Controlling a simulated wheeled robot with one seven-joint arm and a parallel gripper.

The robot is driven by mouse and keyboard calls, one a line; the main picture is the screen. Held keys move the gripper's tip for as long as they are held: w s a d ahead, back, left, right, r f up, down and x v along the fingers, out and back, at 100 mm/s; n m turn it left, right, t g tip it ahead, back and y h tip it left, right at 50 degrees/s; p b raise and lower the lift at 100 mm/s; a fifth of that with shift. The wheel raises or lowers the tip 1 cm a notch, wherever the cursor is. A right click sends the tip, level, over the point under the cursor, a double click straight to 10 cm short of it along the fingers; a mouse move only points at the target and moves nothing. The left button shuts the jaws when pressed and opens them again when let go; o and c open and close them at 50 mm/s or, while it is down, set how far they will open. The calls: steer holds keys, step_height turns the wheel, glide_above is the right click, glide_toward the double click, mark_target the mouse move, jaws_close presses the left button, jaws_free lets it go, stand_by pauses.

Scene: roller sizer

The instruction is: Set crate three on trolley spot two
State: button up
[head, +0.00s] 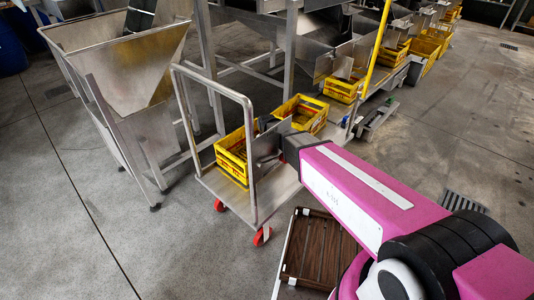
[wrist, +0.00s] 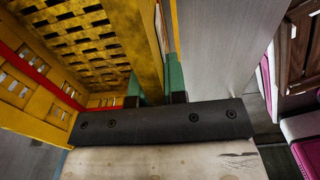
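A yellow crate (head: 232,155) sits at the near part of the steel trolley deck (head: 225,190). It fills the left of the wrist view (wrist: 85,35), with a slotted floor and a red band along one side. My gripper (head: 268,142) is at the crate's right side. In the wrist view its green-padded fingers (wrist: 160,92) stand on either side of the crate's wall and appear closed on it. Whether the crate is clear of the deck cannot be seen. A second yellow crate (head: 302,113) stands at the far right end of the trolley. No crate numbers are readable.
A tall push handle (head: 248,150) rises at the trolley's near end. A steel hopper (head: 125,70) stands left. More yellow crates (head: 342,88) line the machine behind. A brown slatted crate (head: 318,250) lies below my arm. Grey floor at front left is clear.

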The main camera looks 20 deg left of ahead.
steer(key=o, duration=0.4)
steer(key=shift+r, duration=0.1)
step_height(320, 180, up, 12)
steer(key=shift+r, duration=0.1)
steer(key=shift+d, duration=0.1)
steer(key=s+d+m, duration=0.3)
steer(key=d+m, duration=0.7)
steer(key=d, duration=0.4)
steer(key=s+d+f+m, duration=0.1)
steer(key=s+d+m, duration=0.2)
steer(key=d+m, duration=0.7)
steer(key=s+d+m, duration=0.4)
steer(key=d+m, duration=0.6)
steer(key=d, duration=0.9)
steer(key=shift+s+d+f+m, duration=0.1)
steer(key=shift+d+f+m, duration=0.1)
steer(key=shift+m, duration=0.1)
